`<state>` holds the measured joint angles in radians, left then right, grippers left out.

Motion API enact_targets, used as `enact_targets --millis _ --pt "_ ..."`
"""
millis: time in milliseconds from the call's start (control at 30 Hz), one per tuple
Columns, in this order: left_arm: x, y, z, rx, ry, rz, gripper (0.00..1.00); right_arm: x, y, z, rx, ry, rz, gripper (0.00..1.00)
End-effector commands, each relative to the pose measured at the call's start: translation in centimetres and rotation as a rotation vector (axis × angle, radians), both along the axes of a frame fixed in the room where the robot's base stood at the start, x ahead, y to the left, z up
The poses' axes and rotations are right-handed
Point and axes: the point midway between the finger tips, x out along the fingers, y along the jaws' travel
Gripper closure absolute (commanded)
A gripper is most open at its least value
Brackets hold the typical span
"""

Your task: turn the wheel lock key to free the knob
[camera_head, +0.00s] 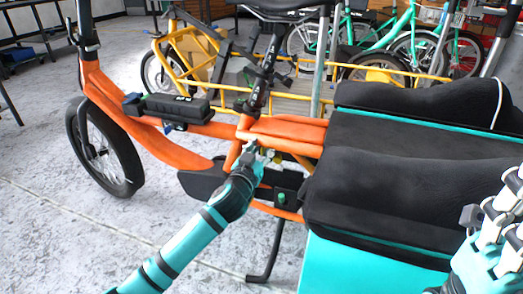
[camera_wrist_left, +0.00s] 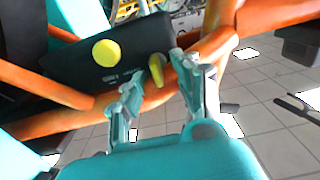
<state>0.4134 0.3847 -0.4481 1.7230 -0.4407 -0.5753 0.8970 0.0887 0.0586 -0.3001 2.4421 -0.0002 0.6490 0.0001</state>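In the left wrist view a black box (camera_wrist_left: 80,75) sits against the orange bike frame (camera_wrist_left: 255,15). A round yellow knob (camera_wrist_left: 106,52) is on its face. A yellow key (camera_wrist_left: 157,70) sticks out near the box's right end. My left gripper (camera_wrist_left: 156,66) has its fingers apart, one on each side of the key; a gap seems to show, but contact is unclear. In the head view my left gripper (camera_head: 258,150) is at the orange cargo bike's (camera_head: 150,133) frame, below the seat post, and hides the key.
Black padded cushions (camera_head: 410,195) and a teal panel (camera_head: 340,268) stand right of the left arm. A kickstand (camera_head: 268,255) reaches the floor. A yellow cargo bike (camera_head: 290,102) is close behind. Grey floor (camera_head: 70,235) is clear at the front left.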

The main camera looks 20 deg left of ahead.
Motion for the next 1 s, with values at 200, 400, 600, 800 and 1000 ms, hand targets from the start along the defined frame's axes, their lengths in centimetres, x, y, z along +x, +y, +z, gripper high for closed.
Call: enact_targets --millis 200,400,600,800,1000 --pt "0.0 0.0 0.0 0.0 0.001 0.0 0.84 0.0 0.0 0.0 0.0 0.0 0.0 0.69" --pt "0.0 0.0 0.0 0.0 0.001 0.0 1.0 0.0 0.0 0.0 0.0 0.0 0.0 0.69" --pt "0.0 0.0 0.0 0.001 0.001 0.0 1.0 0.0 0.0 0.0 0.0 -0.001 0.001 0.69" --pt "-0.1 0.0 0.1 0.034 0.001 0.0 1.0 -0.1 0.0 0.4 0.003 -0.002 0.001 0.69" --pt "-0.1 -0.2 0.2 0.138 -0.001 0.001 1.0 0.5 -0.1 -0.6 0.003 0.055 0.001 0.69"
